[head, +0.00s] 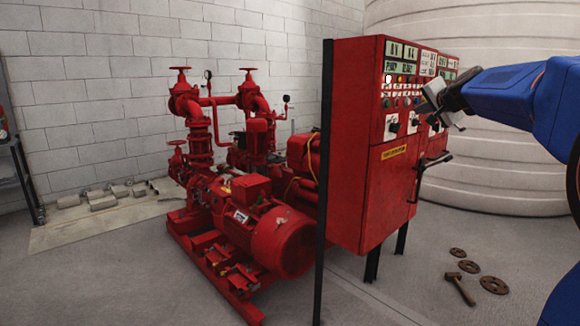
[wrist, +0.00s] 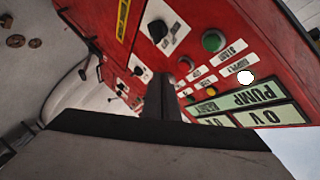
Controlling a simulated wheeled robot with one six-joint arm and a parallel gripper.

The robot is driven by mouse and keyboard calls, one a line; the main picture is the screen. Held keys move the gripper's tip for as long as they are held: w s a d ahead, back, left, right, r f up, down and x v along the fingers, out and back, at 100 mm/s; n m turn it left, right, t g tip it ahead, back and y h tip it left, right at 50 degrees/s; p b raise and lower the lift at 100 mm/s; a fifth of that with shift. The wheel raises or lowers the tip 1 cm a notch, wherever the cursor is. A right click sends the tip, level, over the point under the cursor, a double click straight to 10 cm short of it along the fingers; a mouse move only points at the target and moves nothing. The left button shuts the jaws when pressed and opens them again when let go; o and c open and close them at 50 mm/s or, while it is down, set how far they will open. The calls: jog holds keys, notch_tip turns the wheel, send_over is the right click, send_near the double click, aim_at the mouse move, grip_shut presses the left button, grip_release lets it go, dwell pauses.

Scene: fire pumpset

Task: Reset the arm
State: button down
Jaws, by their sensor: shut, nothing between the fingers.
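My blue arm reaches in from the right in the head view. My gripper (head: 428,107) is at its end, in front of the upper face of the red control cabinet (head: 352,160). In the wrist view my gripper (wrist: 160,88) is shut and empty, with its dark fingers pointing at the panel. The cabinet face (wrist: 205,18) appears upside down there. It shows a black rotary switch (wrist: 157,31), a green button (wrist: 212,41) and a display labelled PUMP (wrist: 247,97). I cannot tell whether the fingertips touch the panel.
A red pump set (head: 245,215) stands left of the cabinet. A dark post (head: 322,190) rises at the cabinet's near edge. A large pale ribbed tank (head: 490,170) stands behind.

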jog(key=s+a+f+n+g+y, duration=0.1)
jog(key=s+a+f+n+g, duration=0.25)
jog(key=s+a+f, duration=0.7)
jog(key=s+a+f+n+g+y, duration=0.2)
jog(key=s+a+f+n, duration=0.2)
jog(key=s+a+f, duration=0.65)
jog(key=s+f+n+g, duration=0.1)
jog(key=s+f, duration=0.4)
jog(key=s, duration=0.4)
jog(key=s+f+n+g+h, duration=0.1)
jog(key=s+f+n+g, duration=0.1)
jog(key=s+f, duration=0.4)
jog(key=s+f+n+g+h, duration=0.1)
jog(key=s+f, duration=0.5)
jog(key=s, duration=0.6)
jog(key=shift+s+d+f+g, duration=0.25)
jog(key=shift+d+g, duration=0.1)
jog(key=shift+d, duration=0.1)
jog(key=shift+n, duration=0.25)
